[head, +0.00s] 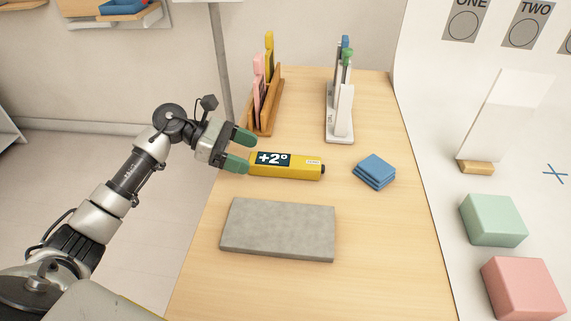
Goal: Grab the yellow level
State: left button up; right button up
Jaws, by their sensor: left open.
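The yellow level (300,171) lies on the wooden table in the head view, its long side running left to right. It has a dark label reading "+2°" near its left end and a small pale label near its right end. My left gripper (246,151) is open at the left end of the level, with its two green fingertips apart. The lower fingertip overlaps the level's left end in the picture; I cannot tell whether it touches. My right gripper is not in view.
A grey slab (278,229) lies in front of the level. Folded blue cloths (374,171) lie to its right. A wooden rack (265,119) and a white holder (340,122) stand behind. Green (493,219) and pink (522,288) blocks are at the right. The table's (390,235) front right is clear.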

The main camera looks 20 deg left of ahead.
aim_at(262, 158)
pick_arm(q)
jog(key=x, duration=0.5)
jog(key=shift+p, duration=0.35)
jog(key=shift+r, duration=0.1)
jog(key=c, duration=1.1)
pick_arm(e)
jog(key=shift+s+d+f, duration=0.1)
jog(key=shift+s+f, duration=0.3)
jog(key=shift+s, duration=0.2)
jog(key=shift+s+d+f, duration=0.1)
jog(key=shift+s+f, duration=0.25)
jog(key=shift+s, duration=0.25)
